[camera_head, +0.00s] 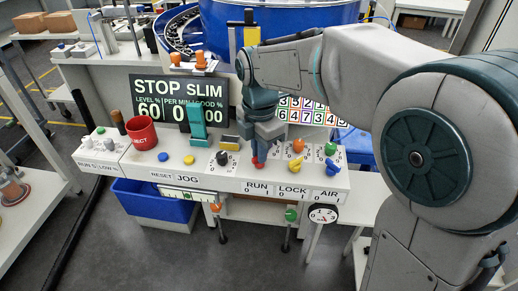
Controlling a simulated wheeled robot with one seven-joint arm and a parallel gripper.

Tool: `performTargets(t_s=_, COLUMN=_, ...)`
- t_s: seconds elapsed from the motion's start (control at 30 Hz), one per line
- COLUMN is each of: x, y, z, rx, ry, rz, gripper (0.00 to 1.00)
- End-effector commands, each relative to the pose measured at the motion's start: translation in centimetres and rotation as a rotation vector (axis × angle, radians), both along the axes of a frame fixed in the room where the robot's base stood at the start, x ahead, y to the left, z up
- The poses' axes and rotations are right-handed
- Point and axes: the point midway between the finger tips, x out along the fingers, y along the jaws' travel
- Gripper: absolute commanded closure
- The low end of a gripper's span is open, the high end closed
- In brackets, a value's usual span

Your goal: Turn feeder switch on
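A white control panel (228,177) runs across the middle, with labels such as RESET, JOG, RUN, LOCK and AIR. No label naming a feeder is legible, so I cannot tell which control is the feeder switch. My gripper (259,158) points down over the panel above the RUN label. A red knob (258,165) shows at its fingertips; I cannot tell whether they touch or grip it. My gripper hides part of the panel behind it. To its right are an orange knob (297,146), a yellow knob (296,163), a green knob (330,148) and a blue knob (331,168).
A red cup-shaped part (142,133) and a teal upright part (197,125) rise from the panel's left half. A black display board (164,88) stands behind. A large blue bowl (300,20) is at the back. A blue bin (150,204) sits below.

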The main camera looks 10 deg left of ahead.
Motion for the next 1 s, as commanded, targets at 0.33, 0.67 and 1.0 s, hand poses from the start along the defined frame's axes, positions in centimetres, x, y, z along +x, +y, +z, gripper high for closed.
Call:
performTargets(t_s=0.33, x=0.08, y=-0.05, z=0.17, rx=0.001, ry=-0.002, rz=-0.074, gripper=1.0)
performTargets(t_s=0.67, x=0.06, y=-0.05, z=0.29, rx=0.0, ry=-0.001, rz=-0.328, gripper=1.0)
performTargets(t_s=1.0, x=0.06, y=-0.04, z=0.25, rx=0.0, ry=-0.001, rz=-0.652, gripper=1.0)
